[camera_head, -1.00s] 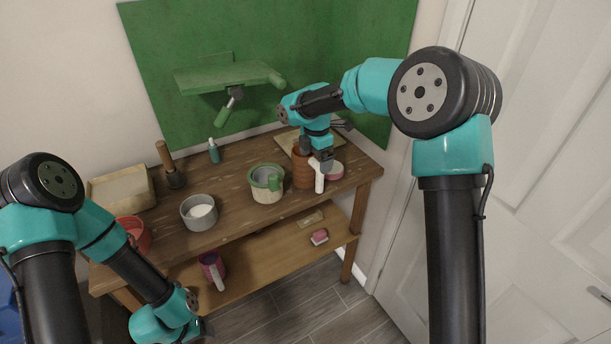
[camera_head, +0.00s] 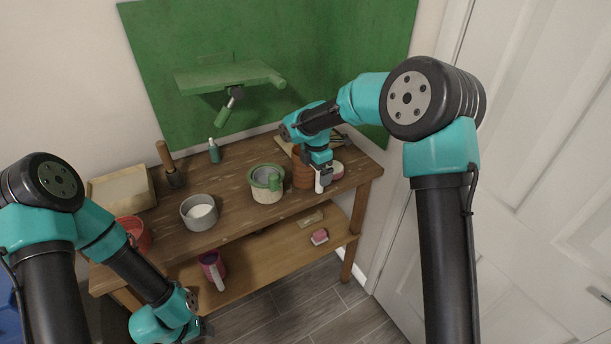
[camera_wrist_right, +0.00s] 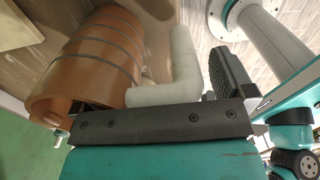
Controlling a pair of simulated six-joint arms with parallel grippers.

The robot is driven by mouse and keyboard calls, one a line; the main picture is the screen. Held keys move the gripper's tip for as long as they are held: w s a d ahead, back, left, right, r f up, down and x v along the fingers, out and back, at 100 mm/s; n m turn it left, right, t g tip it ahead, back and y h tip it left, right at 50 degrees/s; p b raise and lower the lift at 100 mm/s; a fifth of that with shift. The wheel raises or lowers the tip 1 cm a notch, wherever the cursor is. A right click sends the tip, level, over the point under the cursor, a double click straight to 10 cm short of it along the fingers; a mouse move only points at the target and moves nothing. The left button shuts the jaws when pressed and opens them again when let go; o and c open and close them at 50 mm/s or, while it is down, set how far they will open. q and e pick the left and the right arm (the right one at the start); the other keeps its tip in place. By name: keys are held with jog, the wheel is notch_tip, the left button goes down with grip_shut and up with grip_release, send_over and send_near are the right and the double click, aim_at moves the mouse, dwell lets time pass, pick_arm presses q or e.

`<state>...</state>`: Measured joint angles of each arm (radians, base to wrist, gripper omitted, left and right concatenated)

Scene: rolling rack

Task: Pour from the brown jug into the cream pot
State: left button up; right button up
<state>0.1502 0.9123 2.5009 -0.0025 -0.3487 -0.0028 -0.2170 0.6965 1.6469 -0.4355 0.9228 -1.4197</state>
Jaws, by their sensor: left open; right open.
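The brown jug (camera_head: 301,172) stands upright at the right of the bench top, with its white handle (camera_head: 319,186) toward the front right. In the right wrist view the jug (camera_wrist_right: 98,62) shows grey bands, and its pale handle (camera_wrist_right: 184,65) lies in the space between my fingers. My right gripper (camera_head: 322,168) is open at the handle; whether a finger touches it I cannot tell. The cream pot (camera_head: 266,195), with a green rim and green handle, stands just left of the jug. My left gripper (camera_head: 190,302) is open and empty, low in front of the bench.
A grey pot with white contents (camera_head: 199,212), a red container (camera_head: 133,232), a mallet (camera_head: 170,164) and a bottle (camera_head: 214,151) stand to the left. A purple mug (camera_head: 212,267) sits on the lower shelf.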

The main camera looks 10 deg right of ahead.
jog(key=c, duration=1.2)
jog(key=shift+o, duration=0.2)
jog(key=shift+r, duration=0.1)
jog(key=shift+r, duration=1.65)
jog(key=s+a, duration=0.2)
jog(key=s, duration=0.5)
jog(key=s+a+r, duration=0.1)
jog(key=s+a, duration=0.1)
jog(key=s, duration=0.6)
jog(key=shift+s+a+r, duration=0.15)
jog(key=shift+s+r, duration=0.1)
jog(key=o, duration=0.6)
jog(key=c, duration=0.5)
